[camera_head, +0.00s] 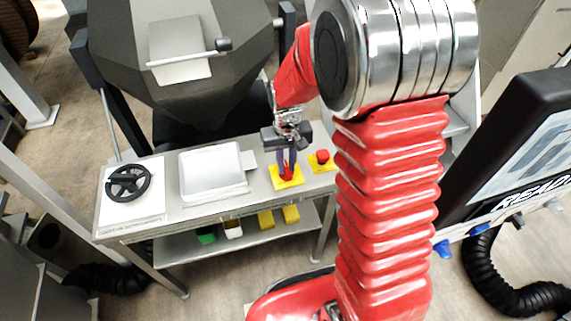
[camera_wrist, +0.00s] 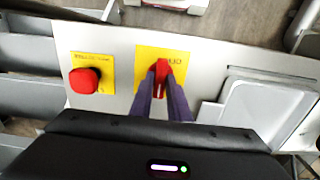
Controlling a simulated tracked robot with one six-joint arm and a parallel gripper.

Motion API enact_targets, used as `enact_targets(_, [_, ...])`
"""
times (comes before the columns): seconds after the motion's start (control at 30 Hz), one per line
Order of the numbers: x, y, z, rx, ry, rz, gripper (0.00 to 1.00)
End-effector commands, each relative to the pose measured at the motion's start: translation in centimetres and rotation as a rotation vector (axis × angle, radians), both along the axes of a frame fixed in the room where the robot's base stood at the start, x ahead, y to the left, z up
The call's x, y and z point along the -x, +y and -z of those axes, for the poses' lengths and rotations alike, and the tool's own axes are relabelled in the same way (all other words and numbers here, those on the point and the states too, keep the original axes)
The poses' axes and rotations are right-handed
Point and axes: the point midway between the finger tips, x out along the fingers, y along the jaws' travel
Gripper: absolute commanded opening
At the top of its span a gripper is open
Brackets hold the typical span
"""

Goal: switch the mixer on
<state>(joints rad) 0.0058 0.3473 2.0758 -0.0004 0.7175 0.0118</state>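A red rotary switch (camera_wrist: 160,80) stands on a yellow plate (camera_wrist: 149,57) on the metal table. In the head view the yellow plate (camera_head: 296,182) is near the table's right end. My gripper (camera_wrist: 160,78) reaches down over the switch with its two purple fingers close along both sides of the red handle. No gap shows between fingers and handle. The gripper (camera_head: 287,174) also covers most of the switch in the head view. The mixer (camera_head: 180,95), a large dark grey angular vessel, stands behind the table.
A red round button (camera_wrist: 84,80) on its own yellow plate is beside the switch; it also shows in the head view (camera_head: 322,156). A white tray (camera_head: 213,171) and a black handwheel (camera_head: 128,182) lie along the table. A monitor (camera_head: 530,150) stands at the right.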

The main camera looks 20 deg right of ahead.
Motion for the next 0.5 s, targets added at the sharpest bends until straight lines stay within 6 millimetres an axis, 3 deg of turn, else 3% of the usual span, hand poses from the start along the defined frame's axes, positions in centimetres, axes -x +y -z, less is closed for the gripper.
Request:
enact_targets(0.2, [0.01,0.02,0.01,0.000,0.000,-0.001,0.32])
enact_targets(0.5, [0.02,0.04,-0.12,0.000,0.000,-0.002,0.32])
